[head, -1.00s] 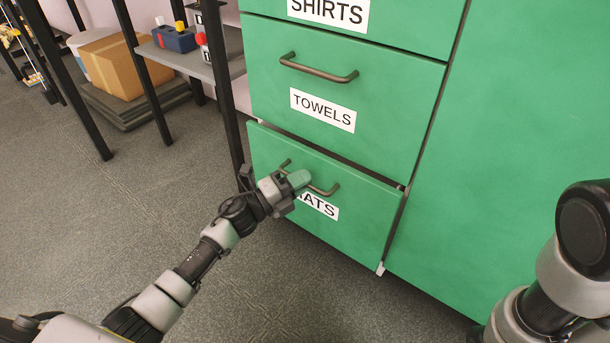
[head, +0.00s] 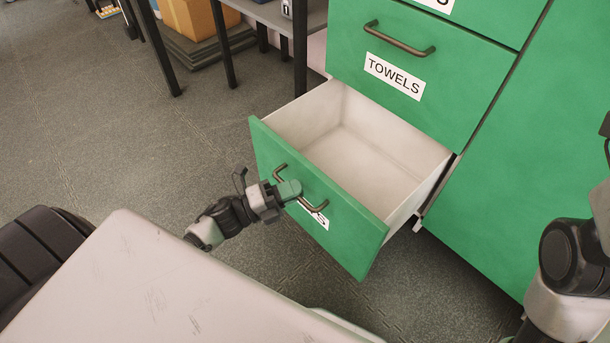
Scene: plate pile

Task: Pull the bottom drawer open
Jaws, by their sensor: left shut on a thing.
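The bottom drawer (head: 342,222) has a green front, a white inside and a dark bar handle (head: 317,208). It stands well out from the green cabinet, and its visible inside is empty.
The drawer labelled TOWELS (head: 420,75) above is closed. A dark-legged shelf rack (head: 275,15) stands left of the cabinet, with a cardboard box (head: 198,16) under it. Grey floor (head: 110,140) is clear left of the drawer.

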